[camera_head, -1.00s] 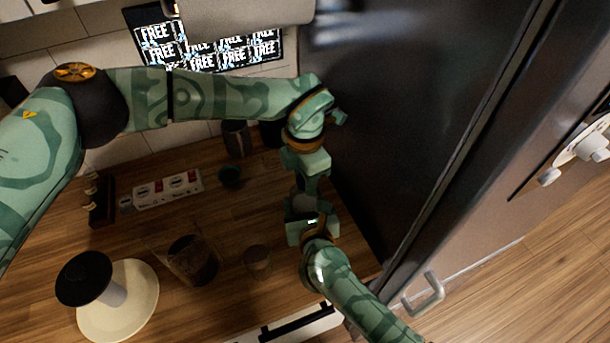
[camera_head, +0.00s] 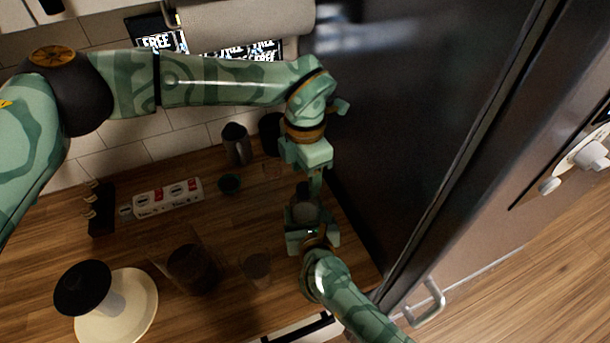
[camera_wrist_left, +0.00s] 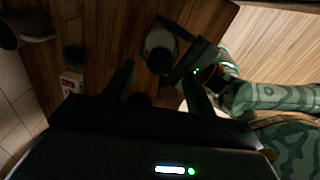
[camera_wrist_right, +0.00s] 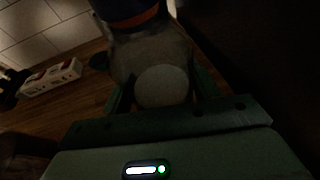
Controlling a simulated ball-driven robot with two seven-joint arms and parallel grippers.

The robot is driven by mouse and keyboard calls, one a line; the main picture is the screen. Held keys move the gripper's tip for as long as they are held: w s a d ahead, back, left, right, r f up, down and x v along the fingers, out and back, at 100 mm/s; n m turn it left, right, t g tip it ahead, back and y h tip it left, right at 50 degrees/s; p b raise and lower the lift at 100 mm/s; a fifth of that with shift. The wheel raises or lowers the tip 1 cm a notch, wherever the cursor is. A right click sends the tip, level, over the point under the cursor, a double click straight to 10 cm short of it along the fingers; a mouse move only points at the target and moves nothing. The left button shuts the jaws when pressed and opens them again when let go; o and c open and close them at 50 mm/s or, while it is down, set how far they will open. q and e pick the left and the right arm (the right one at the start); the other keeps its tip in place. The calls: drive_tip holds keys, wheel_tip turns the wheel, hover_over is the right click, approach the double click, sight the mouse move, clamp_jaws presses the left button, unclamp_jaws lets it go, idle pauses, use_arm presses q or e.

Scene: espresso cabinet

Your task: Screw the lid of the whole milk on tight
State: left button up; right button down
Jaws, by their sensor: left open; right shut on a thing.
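The milk bottle (camera_wrist_right: 160,85) is pale grey with a round light label. My right gripper (camera_wrist_right: 160,100) is shut on its body and holds it upright; the bottle also shows in the head view (camera_head: 305,212). My left gripper (camera_head: 315,185) is open above the bottle, pointing down. In the left wrist view the dark lid (camera_wrist_left: 160,60) lies between and just beyond its open fingers, with no clear contact.
A tall dark fridge (camera_head: 420,120) stands close on the right. On the wooden counter (camera_head: 110,240) are a dark canister (camera_head: 236,143), a small green cup (camera_head: 229,183), a white box strip (camera_head: 168,197), clear glasses and a white-based stand (camera_head: 120,315).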

sight(305, 188)
use_arm(q)
drive_tip(key=shift+c, duration=0.6)
drive_tip(key=shift+s+f, duration=0.1)
drive_tip(key=shift+f, duration=0.05)
drive_tip(key=shift+s+d+r+n+h, duration=0.1)
drive_tip(key=shift+d+r+n+h, duration=0.45)
drive_tip(key=shift+n, duration=0.65)
drive_tip(key=n, duration=0.1)
drive_tip(key=r+n, duration=0.1)
drive_tip(key=n, duration=0.1)
drive_tip(key=r+n, duration=0.1)
drive_tip(key=n, duration=0.1)
drive_tip(key=shift+w+a+y, duration=0.1)
drive_tip(key=shift+w+y, duration=0.1)
drive_tip(key=shift+y, duration=0.05)
drive_tip(key=shift+a+r+n, duration=0.15)
drive_tip(key=shift+r+n, duration=0.15)
drive_tip(key=shift+n, duration=0.7)
drive_tip(key=n, duration=0.3)
drive_tip(key=shift+a+y, duration=0.3)
drive_tip(key=shift+f, duration=3.95)
